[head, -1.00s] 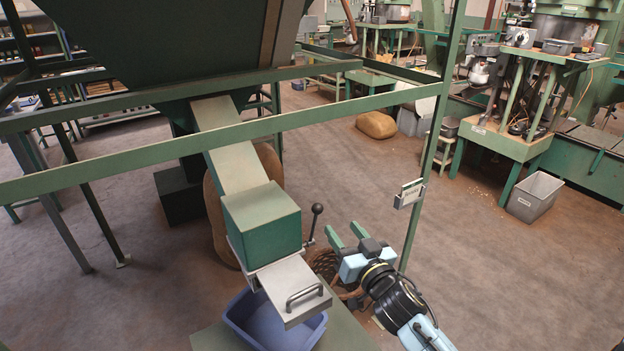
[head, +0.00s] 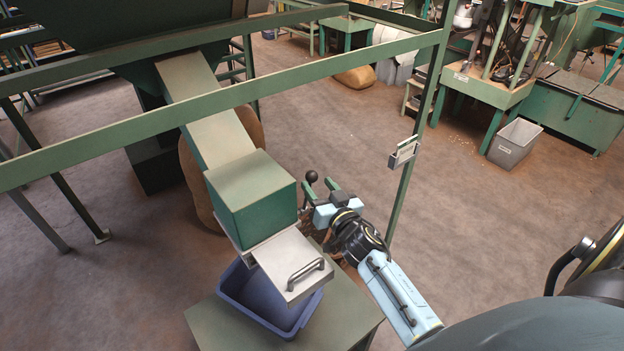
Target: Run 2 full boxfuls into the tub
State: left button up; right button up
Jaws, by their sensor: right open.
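A green box (head: 250,193) sits at the lower end of the sloping chute (head: 208,112). A lever with a black knob (head: 311,176) stands at its right side. A pale metal slide plate (head: 289,262) with a bar handle sticks out at the front of the box. A blue tub (head: 235,288) is below the plate on a green stand; the part of its inside that shows holds no nuts. My right gripper (head: 317,187) is open, its fingers close to the lever knob; I cannot tell whether they touch it. My left gripper is out of view.
A green rail (head: 130,127) crosses in front of the chute and meets a post (head: 420,130) bearing a small card holder (head: 404,152). A brown sack (head: 190,175) stands behind the chute. A grey bin (head: 514,143) is at the right. Floor between is open.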

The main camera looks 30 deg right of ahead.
aim_at(315, 181)
jog(key=shift+w+d, duration=0.15)
jog(key=shift+w, duration=1)
jog(key=shift+w+d, duration=0.15)
jog(key=shift+w, duration=1)
grip_shut()
